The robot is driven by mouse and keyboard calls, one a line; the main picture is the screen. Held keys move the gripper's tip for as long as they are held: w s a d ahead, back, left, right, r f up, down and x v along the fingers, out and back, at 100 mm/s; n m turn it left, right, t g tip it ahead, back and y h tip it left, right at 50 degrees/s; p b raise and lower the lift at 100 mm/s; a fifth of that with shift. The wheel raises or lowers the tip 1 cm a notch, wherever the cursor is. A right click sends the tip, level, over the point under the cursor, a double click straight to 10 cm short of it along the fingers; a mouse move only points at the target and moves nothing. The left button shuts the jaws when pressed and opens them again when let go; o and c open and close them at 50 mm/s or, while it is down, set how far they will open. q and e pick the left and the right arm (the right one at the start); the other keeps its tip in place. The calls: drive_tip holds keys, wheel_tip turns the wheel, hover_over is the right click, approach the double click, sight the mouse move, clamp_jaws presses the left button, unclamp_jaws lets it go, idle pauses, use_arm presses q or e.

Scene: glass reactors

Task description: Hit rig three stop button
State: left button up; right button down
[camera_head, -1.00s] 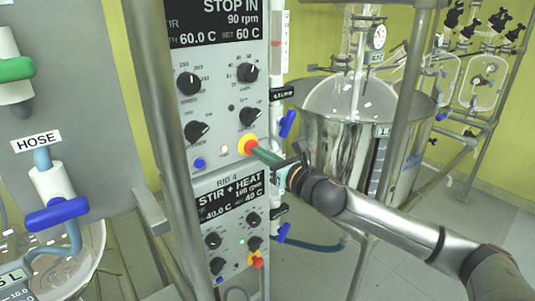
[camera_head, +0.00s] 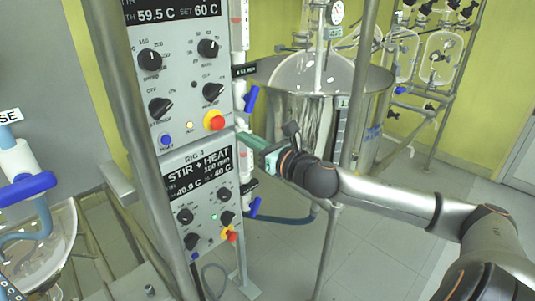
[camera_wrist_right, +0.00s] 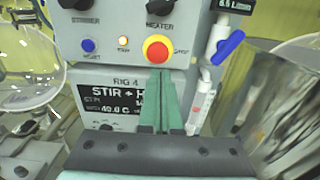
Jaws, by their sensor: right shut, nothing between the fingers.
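The upper panel (camera_head: 186,75) carries a red stop button on a yellow collar (camera_head: 214,120) at its lower right. The lower panel, labelled RIG 4 (camera_head: 194,157), has its own smaller red button (camera_head: 230,233); the upper panel's own rig label is out of view. My right gripper (camera_head: 243,137) is shut and empty, its green fingers just right of and below the upper button, with a visible gap. In the right wrist view the fingertips (camera_wrist_right: 160,72) show just below the upper stop button (camera_wrist_right: 157,50). My left gripper is not in view.
A metal post (camera_head: 126,130) stands left of the panels. Blue-handled valves (camera_head: 251,99) line their right side. A large steel vessel (camera_head: 300,110) stands behind my right arm. At left is a blue hose valve (camera_head: 26,188). Open floor (camera_head: 400,255) lies at lower right.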

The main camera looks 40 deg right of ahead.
drive_tip(key=s, duration=0.6)
drive_tip(key=shift+s, duration=0.25)
idle(0.3)
drive_tip(key=shift+d+r, duration=0.1)
idle(0.9)
